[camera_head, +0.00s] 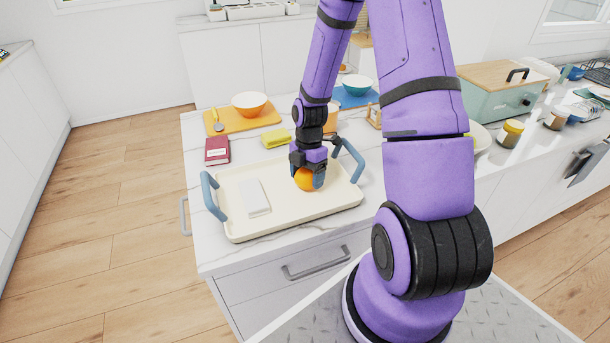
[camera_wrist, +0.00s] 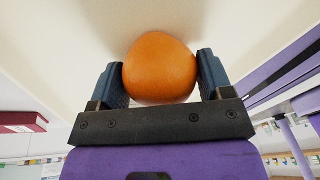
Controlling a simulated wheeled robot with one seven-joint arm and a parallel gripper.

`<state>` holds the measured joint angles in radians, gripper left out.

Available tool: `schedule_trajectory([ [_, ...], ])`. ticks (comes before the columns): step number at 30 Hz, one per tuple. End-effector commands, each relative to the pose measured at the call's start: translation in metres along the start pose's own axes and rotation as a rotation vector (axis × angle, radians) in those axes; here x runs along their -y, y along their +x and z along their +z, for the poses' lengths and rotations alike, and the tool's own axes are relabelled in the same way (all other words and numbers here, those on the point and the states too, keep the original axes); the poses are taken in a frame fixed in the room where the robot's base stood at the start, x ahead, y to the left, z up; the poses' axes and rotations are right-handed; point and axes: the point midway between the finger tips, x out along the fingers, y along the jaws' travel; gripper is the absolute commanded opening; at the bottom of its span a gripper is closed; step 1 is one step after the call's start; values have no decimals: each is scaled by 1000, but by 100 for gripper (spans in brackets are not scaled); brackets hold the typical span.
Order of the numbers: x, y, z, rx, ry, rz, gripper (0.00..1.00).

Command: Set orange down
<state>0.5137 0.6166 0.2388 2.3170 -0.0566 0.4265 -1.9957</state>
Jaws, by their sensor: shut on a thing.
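The orange (camera_head: 304,180) is between the fingers of my gripper (camera_head: 308,176), over the right half of the cream tray (camera_head: 290,213). In the wrist view the orange (camera_wrist: 159,68) sits between the two dark blue fingers of my gripper (camera_wrist: 161,80), which is shut on it. The tray has blue-grey handles at its left and right ends and stands on the white counter. The orange is low over the tray floor; I cannot tell whether it touches it.
A white flat block (camera_head: 254,197) lies on the tray's left half. Behind the tray are a red book (camera_head: 217,151), a yellow sponge (camera_head: 276,138), and an orange bowl (camera_head: 250,104) on a yellow mat. A teal bowl (camera_head: 357,85) stands on a blue mat. The tray's front is clear.

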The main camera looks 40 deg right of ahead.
Motion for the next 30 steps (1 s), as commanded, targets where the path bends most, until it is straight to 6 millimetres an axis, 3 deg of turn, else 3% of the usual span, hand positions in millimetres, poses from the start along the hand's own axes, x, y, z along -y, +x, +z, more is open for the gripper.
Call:
schedule_trajectory([
  [1, 0, 2, 0, -1, 0, -1, 44],
  [2, 0, 1, 0, 0, 0, -1, 80],
  [4, 0, 1, 0, 0, 0, 0, 96],
  [5, 0, 1, 0, 0, 0, 0, 98],
  [17, 0, -7, 0, 1, 1, 3, 98],
  [30, 0, -88, 1, 2, 3, 4, 98],
])
